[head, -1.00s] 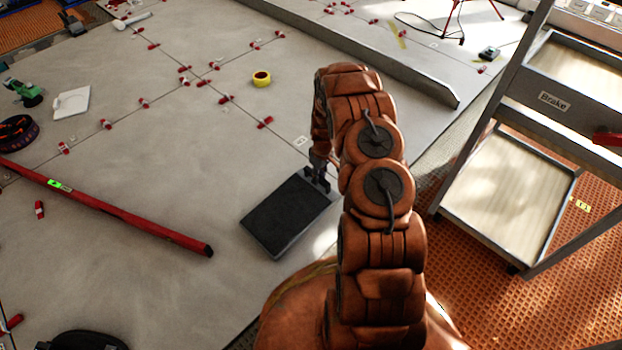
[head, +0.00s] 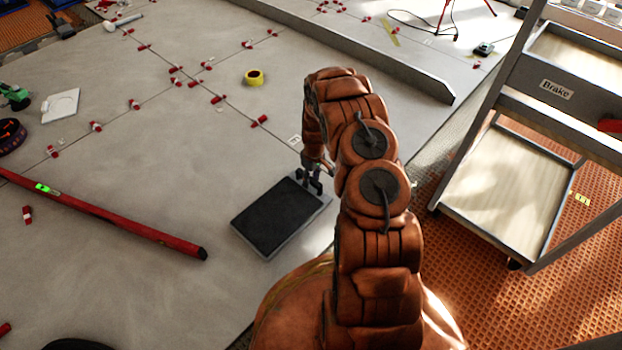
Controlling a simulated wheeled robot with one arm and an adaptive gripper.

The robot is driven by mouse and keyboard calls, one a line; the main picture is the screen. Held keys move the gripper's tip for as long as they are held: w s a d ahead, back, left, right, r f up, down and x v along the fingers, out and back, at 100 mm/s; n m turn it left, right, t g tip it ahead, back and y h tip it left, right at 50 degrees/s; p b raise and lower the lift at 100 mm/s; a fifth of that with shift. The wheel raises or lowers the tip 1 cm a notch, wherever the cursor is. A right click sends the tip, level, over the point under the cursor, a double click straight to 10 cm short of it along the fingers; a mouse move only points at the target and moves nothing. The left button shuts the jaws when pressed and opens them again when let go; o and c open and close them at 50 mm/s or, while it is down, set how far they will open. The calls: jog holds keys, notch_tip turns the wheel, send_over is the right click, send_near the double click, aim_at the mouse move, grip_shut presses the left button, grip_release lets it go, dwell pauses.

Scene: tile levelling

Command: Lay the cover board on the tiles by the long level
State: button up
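The cover board (head: 270,219), a dark rectangular panel with a paler grey edge, is low over or on the grey tiles (head: 150,200); any small gap beneath it cannot be made out. The long level (head: 120,222), a red bar with a bright green vial, lies on the tiles to the left of the board, apart from it. My gripper (head: 311,184) points down at the board's upper right end, its dark fingers at the board. Whether they grip it or stand open cannot be told at this size. My arm hides the area to the right.
Several red clips stand along the tile joints. A yellow tape roll (head: 254,77) sits farther back. A long grey edging (head: 370,62) crosses the back. A grey shelf cart (head: 505,205) labelled "Brake" stands right. Bare tile lies between level and board.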

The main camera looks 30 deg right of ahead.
jog(key=shift+r, duration=0.1)
notch_tip(320, 180, up, 12)
jog(key=d+p, duration=0.1)
jog(key=p, duration=0.3)
jog(key=s+a+r, duration=0.2)
jog(key=a+r, duration=0.2)
jog(key=r, duration=0.2)
jog(key=s+a+r, duration=0.2)
jog(key=a+r, duration=0.1)
jog(key=r, duration=0.4)
jog(key=s+a+r+m+g, duration=0.2)
jog(key=s+a+r, duration=1.2)
jog(key=s+r, duration=0.4)
jog(key=s+a+r+g+h, duration=0.1)
jog(key=s+a, duration=0.3)
jog(key=s, duration=1.1)
jog(key=shift+s+r+m, duration=0.15)
jog(key=shift+r+m, duration=0.15)
jog(key=shift+r, duration=0.2)
jog(key=shift+a, duration=0.1)
notch_tip(320, 180, up, 44)
jog(key=t+p, duration=0.1)
jog(key=p, duration=4)
jog(key=shift+s+f+p, duration=0.2)
jog(key=shift+s+p, duration=0.05)
jog(key=shift+p, duration=0.1)
